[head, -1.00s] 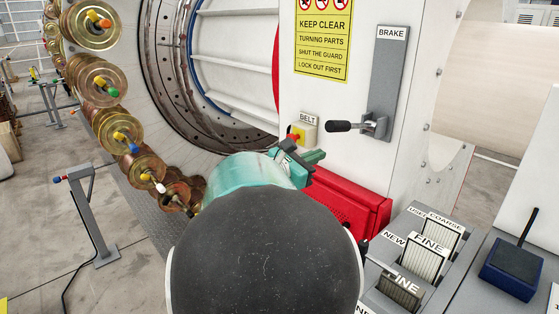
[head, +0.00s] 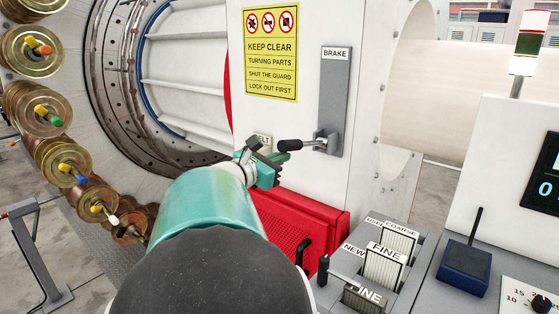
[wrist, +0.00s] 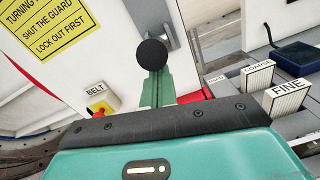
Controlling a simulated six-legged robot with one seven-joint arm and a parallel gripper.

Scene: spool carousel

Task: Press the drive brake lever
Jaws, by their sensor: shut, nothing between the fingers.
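The brake lever (head: 303,144) is a dark grey handle with a black knob, sticking out to the left from a grey vertical plate (head: 335,100) marked BRAKE on the white panel. My gripper (head: 277,166) is shut and empty, just below and left of the knob in the head view. In the wrist view the round black knob (wrist: 150,54) faces the camera, just beyond the tips of my green fingers (wrist: 157,88). The knob overlaps the fingertips there; I cannot tell whether they touch. The lever's arm is mostly hidden behind the knob in the wrist view.
A red guard (head: 300,222) is below. Bins of FINE and COARSE pads (head: 384,268) stand at lower right. Spools (head: 45,108) line the wheel at left.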

